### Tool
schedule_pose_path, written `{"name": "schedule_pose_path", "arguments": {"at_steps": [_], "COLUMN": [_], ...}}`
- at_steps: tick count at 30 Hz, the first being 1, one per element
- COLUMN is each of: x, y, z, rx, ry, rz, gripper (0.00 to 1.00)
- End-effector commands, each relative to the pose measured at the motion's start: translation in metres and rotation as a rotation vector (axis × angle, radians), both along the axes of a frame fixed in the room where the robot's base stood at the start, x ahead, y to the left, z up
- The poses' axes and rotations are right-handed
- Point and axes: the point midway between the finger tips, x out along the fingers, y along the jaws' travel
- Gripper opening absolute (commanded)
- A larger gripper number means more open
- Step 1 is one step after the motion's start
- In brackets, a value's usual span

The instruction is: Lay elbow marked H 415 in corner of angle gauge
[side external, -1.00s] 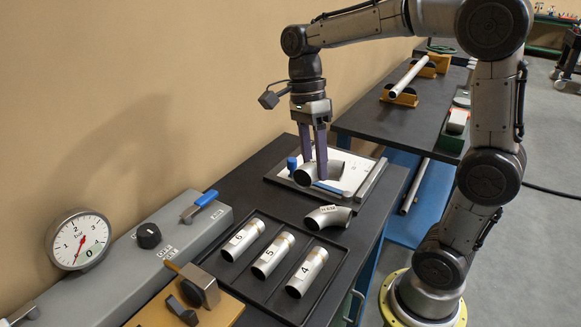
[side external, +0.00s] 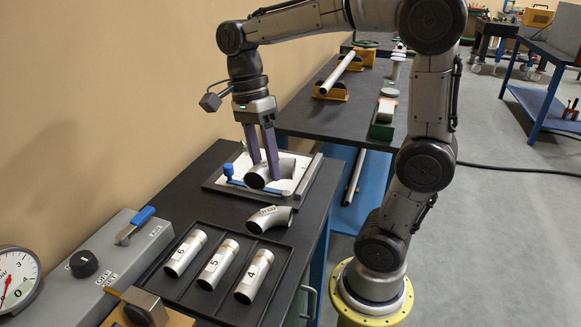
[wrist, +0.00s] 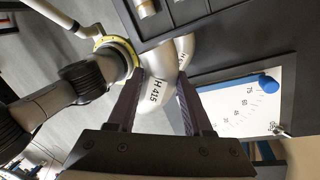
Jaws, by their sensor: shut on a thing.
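My gripper (side external: 265,172) is shut on a grey metal elbow (side external: 257,177), held over the white plate of the angle gauge (side external: 299,165). In the wrist view the held elbow (wrist: 157,94) reads H 415 between my two fingers. I cannot tell if it touches the plate. The gauge has a raised metal edge at the right and a blue knob and arm (side external: 232,179) at the left. Its scale plate (wrist: 235,112) shows in the wrist view, to the right of the elbow. The gauge's corner is not clear to see.
A second elbow (side external: 270,218), its mark unreadable, lies on the bench in front of the gauge. A black tray (side external: 222,297) holds tubes marked 6, 5 and 4. A grey box with a blue lever (side external: 136,222) and a dial (side external: 16,278) stand at the left.

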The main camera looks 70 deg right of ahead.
Motion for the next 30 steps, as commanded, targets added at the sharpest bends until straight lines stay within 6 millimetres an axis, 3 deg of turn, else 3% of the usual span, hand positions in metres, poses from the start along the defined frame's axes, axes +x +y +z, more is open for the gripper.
{"name": "schedule_pose_path", "arguments": {"at_steps": [5,17,30], "x": [0.004,0.024,0.039], "y": [0.000,-0.008,-0.035], "z": [-0.001,-0.010,-0.019], "rx": [-0.001,-0.007,-0.009], "ry": [0.001,-0.002,-0.007], "rz": [0.194,1.070,1.921], "gripper": [0.00,0.00,0.00]}}
